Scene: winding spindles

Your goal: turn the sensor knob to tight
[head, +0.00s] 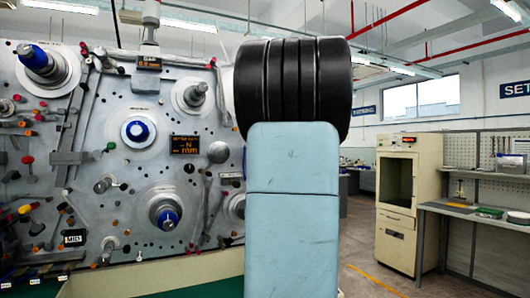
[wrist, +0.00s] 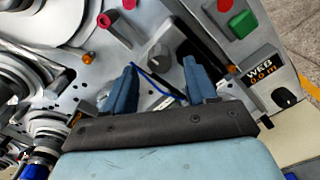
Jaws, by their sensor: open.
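My gripper (wrist: 160,72) shows in the wrist view with its two blue fingers apart and nothing held between them. A grey knob (wrist: 161,56) on the machine panel shows just beyond the gap between the fingertips; whether they touch it I cannot tell. A black knob (wrist: 287,97) with a pale mark sits to the right, below a small display (wrist: 262,76) that reads WEB. No sensor label or tight mark is readable, so which knob is the sensor knob I cannot tell. In the head view my arm hides the gripper.
The winding machine's panel (head: 105,170) carries several spindles, including one with a blue hub (head: 138,131), and many protruding pegs. A cream cabinet (head: 396,165) and a workbench (head: 480,213) stand right.

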